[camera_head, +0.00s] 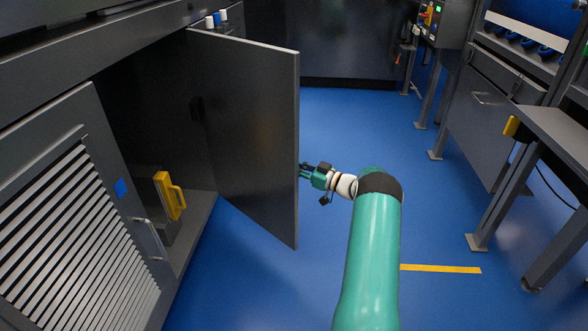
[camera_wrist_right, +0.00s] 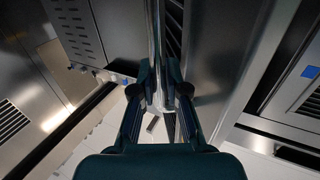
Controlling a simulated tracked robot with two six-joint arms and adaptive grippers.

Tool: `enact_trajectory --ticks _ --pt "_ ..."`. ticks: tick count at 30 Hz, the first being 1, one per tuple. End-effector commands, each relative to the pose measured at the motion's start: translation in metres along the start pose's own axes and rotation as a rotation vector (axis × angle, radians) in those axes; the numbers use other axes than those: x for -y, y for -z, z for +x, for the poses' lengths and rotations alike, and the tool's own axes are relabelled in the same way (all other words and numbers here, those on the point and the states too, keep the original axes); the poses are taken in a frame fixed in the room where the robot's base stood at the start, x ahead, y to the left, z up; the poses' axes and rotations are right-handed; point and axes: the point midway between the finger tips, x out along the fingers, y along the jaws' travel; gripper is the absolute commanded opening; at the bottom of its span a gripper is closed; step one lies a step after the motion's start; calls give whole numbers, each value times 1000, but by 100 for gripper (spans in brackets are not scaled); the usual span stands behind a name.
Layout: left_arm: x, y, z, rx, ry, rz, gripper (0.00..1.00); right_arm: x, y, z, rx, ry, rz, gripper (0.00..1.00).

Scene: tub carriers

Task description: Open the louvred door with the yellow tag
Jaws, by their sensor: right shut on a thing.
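A grey cabinet door (camera_head: 250,130) stands swung wide open in the head view, its plain inner face towards me. Its outer face is turned away, so its louvres and any tag there are hidden. My right gripper (camera_head: 303,171) is at the door's free edge, about mid-height. In the right wrist view my right gripper (camera_wrist_right: 160,98) is shut on a bright vertical strip (camera_wrist_right: 154,45) of this door. I cannot tell whether the strip is its handle or its edge. Dark slats show beside it. My left gripper is not in view.
A shut louvred door (camera_head: 80,225) with a blue tag (camera_head: 121,188) and bar handle stands at left. A thing with a yellow handle (camera_head: 174,196) is inside the open cabinet. Blue floor (camera_head: 350,130) is clear beyond my arm. A grey bench (camera_head: 560,130) stands at right.

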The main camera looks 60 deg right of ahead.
Motion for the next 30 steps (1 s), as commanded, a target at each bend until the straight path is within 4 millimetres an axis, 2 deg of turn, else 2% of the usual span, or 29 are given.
enact_trajectory --ticks 1,5,6,10,23,26,30 --pt "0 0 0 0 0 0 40 3 3 5 -7 7 -1 0" --pt "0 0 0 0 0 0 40 2 3 4 -7 6 -1 0" --pt "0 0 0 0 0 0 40 2 3 4 -8 6 -1 18" --pt "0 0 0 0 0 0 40 2 3 3 -6 4 -1 39" --pt "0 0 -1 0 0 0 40 -1 1 -8 -2 -3 -1 39" --pt "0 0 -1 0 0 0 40 -1 1 -20 -1 -3 -1 39" --pt "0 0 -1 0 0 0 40 -2 1 -47 -2 -6 -1 39"
